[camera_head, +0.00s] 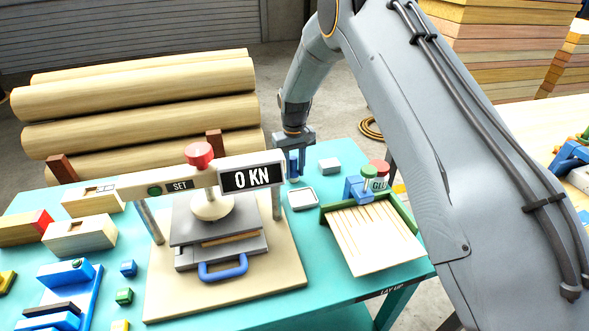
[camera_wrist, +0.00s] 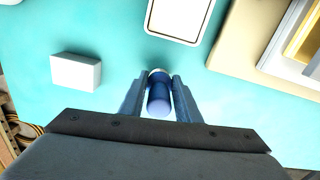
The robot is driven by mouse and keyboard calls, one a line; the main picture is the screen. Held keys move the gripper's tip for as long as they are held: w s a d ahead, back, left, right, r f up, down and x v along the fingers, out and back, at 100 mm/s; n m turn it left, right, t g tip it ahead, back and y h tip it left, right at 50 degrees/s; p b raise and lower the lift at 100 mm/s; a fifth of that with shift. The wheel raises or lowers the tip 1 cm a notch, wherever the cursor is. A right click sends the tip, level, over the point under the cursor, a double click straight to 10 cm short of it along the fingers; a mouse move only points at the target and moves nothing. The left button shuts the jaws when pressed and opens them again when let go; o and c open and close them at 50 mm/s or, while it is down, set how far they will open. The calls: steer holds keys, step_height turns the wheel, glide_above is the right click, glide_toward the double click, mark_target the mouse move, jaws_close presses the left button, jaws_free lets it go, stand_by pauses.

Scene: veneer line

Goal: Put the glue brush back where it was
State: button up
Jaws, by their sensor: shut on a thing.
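My gripper (camera_head: 293,170) hangs low over the far part of the teal table, just behind a small white tray. In the wrist view my gripper (camera_wrist: 160,98) is shut on a blue, rounded, upright thing (camera_wrist: 158,104), seemingly the glue brush by its handle. A pale ring shows at its far side; its lower end is hidden, so I cannot tell whether it touches the table. The white tray (camera_head: 303,199) is empty and lies close in front of the fingers; it also shows in the wrist view (camera_wrist: 180,18).
A white block (camera_head: 329,166) stands right of my gripper. A glue pot (camera_head: 380,182) with a red lid stands behind the green-edged tray of strips (camera_head: 370,236). The press (camera_head: 220,235), reading 0 KN, stands left. Bare teal table surrounds the fingers.

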steer(key=shift+f, duration=0.2)
steer(key=o, duration=1.1)
step_height(320, 180, up, 12)
steer(key=b, duration=0.4)
steer(key=shift+r, duration=0.2)
